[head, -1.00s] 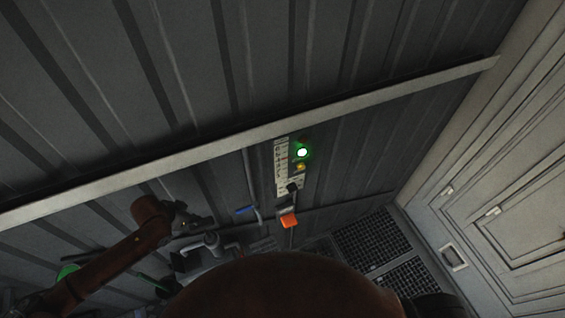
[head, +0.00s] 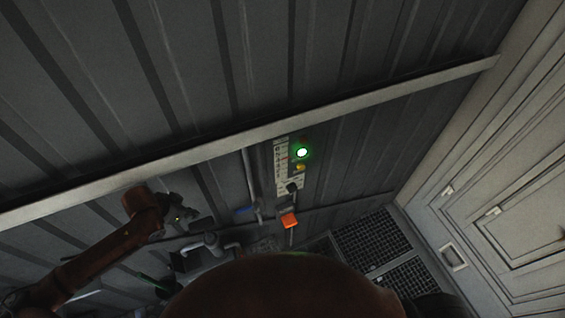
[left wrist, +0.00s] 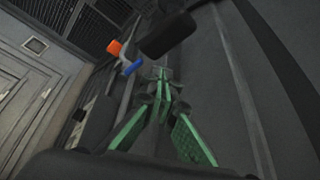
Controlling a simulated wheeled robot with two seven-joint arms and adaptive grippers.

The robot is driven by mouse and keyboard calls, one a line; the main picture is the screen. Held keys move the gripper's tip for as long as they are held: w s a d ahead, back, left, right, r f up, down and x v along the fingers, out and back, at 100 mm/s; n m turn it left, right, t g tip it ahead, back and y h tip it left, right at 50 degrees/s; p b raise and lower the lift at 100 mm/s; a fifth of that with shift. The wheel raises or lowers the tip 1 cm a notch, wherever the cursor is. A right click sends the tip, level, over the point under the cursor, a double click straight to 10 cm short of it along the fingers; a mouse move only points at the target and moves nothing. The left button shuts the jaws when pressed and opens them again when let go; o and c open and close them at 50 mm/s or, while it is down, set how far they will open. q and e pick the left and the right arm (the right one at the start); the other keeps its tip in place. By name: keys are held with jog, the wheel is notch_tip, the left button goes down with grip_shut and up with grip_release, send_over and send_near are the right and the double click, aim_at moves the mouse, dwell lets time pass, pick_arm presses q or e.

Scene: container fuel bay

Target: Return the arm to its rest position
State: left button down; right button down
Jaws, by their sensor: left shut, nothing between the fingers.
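My left gripper (head: 182,213) is at the end of the brown left arm, in front of the ribbed wall at the lower left of the head view. It looks small and dark there. In the left wrist view the left gripper (left wrist: 163,88) shows its green-padded fingers brought together at the tips, with nothing between them. It is apart from the blue handle (head: 243,211) and the orange handle (head: 289,220), which lie to its right in the head view.
A white scale board (head: 282,165) with a lit green lamp (head: 302,152) is on the wall. Grey pipework (head: 212,243) lies below and right of the left gripper. Dark floor grating (head: 364,238) and a pale door (head: 500,180) are at the right.

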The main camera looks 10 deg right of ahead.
pick_arm(q)
jog(key=shift+f, duration=0.1)
jog(key=shift+s+d+f, duration=0.2)
jog(key=shift+d, duration=0.15)
notch_tip(320, 180, down, 2)
jog(key=s+d, duration=0.2)
jog(key=d, duration=0.1)
jog(key=s+a+f+n+y, duration=0.2)
jog(key=s+a+f+n, duration=0.2)
jog(key=s+a, duration=0.5)
jog(key=s+a+f+n+y, duration=0.25)
jog(key=s+a+n, duration=0.3)
jog(key=s, duration=0.45)
notch_tip(320, 180, down, 43)
jog(key=s+m+b, duration=0.1)
jog(key=s+b, duration=0.1)
jog(key=b, duration=1.1)
jog(key=s+f+b, duration=0.3)
jog(key=s+f, duration=0.3)
jog(key=f, duration=0.3)
jog(key=s+f+g+b, duration=0.1)
jog(key=s+f+b, duration=0.3)
jog(key=s+f, duration=0.3)
jog(key=s+f+g+h+b, duration=0.1)
jog(key=s+f+b, duration=0.3)
jog(key=f, duration=0.9)
jog(key=s+m, duration=0.1)
jog(key=s, duration=0.2)
jog(key=shift+s+d+f, duration=0.15)
jog(key=shift+d+f, duration=0.05)
